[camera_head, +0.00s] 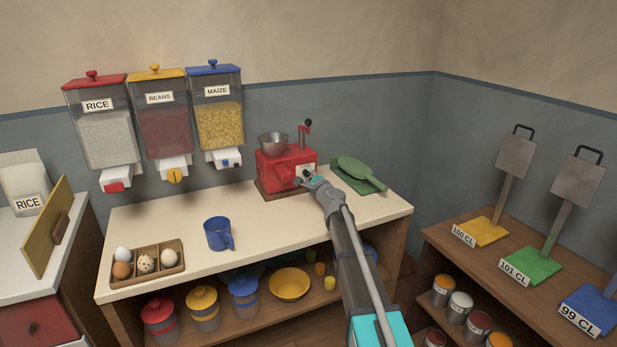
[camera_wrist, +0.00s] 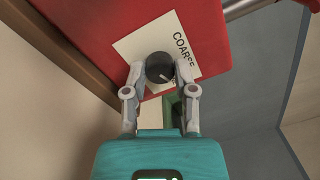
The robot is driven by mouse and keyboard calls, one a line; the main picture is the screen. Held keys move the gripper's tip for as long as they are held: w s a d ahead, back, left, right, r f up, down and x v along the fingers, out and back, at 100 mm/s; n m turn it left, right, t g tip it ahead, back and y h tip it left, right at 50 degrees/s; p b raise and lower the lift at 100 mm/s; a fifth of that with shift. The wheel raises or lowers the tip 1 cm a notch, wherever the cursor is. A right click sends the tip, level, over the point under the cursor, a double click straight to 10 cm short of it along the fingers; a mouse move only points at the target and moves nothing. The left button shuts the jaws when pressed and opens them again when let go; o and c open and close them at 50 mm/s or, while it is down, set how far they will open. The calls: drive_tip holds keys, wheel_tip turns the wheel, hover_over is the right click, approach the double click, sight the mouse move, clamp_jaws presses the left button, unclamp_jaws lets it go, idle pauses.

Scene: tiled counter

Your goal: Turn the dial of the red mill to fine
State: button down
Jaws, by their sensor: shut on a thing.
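The red mill (camera_head: 274,172) stands on a brown base at the back of the cream counter, with a metal hopper on top and a crank at its right. In the wrist view its red face (camera_wrist: 90,40) bears a white label (camera_wrist: 137,47) reading COARSE; other label text is hidden or out of sight. The dark round dial (camera_wrist: 159,67) sits on the label, with a light mark toward its lower right. My gripper (camera_wrist: 160,77) is shut on the dial, one finger at each side. In the head view my gripper (camera_head: 309,178) is at the mill's right front.
A green paddle-shaped thing (camera_head: 357,172) lies right of the mill, close to my gripper. A blue mug (camera_head: 218,234) and an egg tray (camera_head: 168,269) stand farther left on the counter (camera_head: 290,232). Dispensers hang on the wall. The counter's middle is clear.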

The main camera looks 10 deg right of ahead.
drive_tip(key=shift+w+m, duration=0.1)
drive_tip(key=shift+m, duration=2)
drive_tip(key=shift+c, duration=2.1)
unclamp_jaws()
